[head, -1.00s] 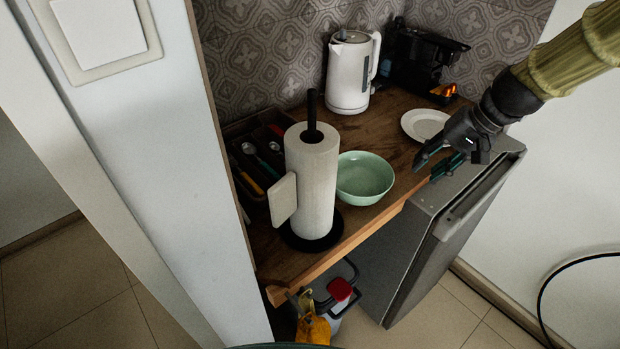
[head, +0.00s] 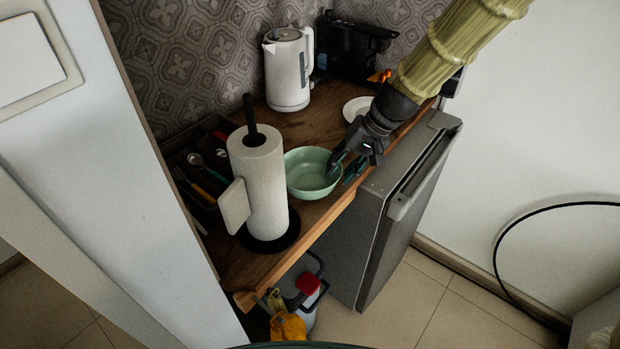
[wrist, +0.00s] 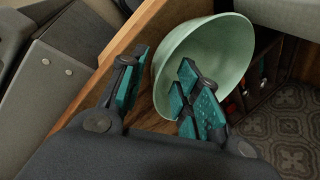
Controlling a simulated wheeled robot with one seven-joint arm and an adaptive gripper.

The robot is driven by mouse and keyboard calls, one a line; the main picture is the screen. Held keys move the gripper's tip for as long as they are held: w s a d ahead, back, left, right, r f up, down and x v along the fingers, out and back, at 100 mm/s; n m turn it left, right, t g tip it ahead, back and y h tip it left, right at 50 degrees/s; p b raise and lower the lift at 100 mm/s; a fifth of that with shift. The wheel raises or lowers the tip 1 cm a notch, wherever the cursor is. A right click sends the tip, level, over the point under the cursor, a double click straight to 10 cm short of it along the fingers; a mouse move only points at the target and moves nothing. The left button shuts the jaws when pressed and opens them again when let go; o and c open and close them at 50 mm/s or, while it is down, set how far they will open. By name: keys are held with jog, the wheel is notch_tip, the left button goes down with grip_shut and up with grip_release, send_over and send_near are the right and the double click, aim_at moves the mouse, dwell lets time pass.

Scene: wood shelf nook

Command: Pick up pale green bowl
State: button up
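The pale green bowl (head: 308,181) stands upright on the wooden counter, right of the paper towel roll. It also shows in the wrist view (wrist: 205,45), large and close to the fingers. My gripper (head: 345,170) is at the bowl's right side, with its teal-padded fingers pointing down. In the wrist view the fingers (wrist: 160,75) are spread apart. One finger overlaps the bowl's inside and the other is outside its rim, with the bowl's edge between them. Whether either finger touches the bowl cannot be told.
The paper towel roll (head: 259,185) stands close left of the bowl. A white plate (head: 356,107) and white kettle (head: 288,72) are behind. A cutlery tray (head: 183,158) lies at the left. A grey appliance (head: 376,235) stands below the counter's right edge.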

aim_at(329, 183)
jog(key=shift+x, duration=1.7)
jog(key=shift+a, duration=0.2)
grip_shut()
